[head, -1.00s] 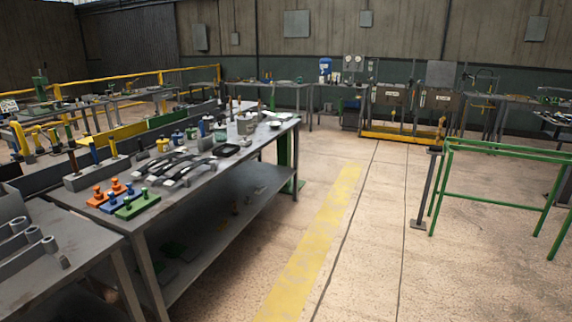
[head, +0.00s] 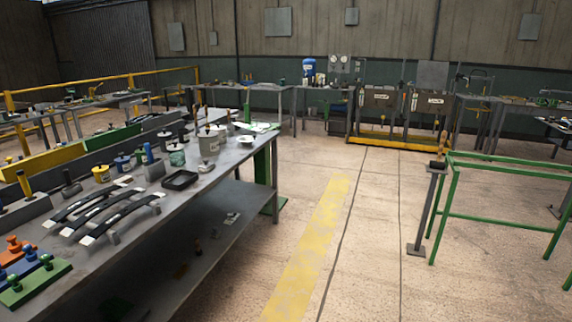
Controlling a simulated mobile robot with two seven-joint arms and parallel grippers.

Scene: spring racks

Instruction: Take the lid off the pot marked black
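Several small lidded pots stand toward the far part of the long grey workbench (head: 230,165) on the left. The markings are too small to read, so I cannot tell which pot is marked black. Neither of my grippers is in view.
Black curved leaf springs (head: 100,212) lie on the bench's near part, beside a black tray (head: 181,180). Coloured blocks with knobs (head: 36,281) are at the lower left. The floor with its yellow stripe (head: 310,245) is clear; a green frame (head: 450,205) stands at right.

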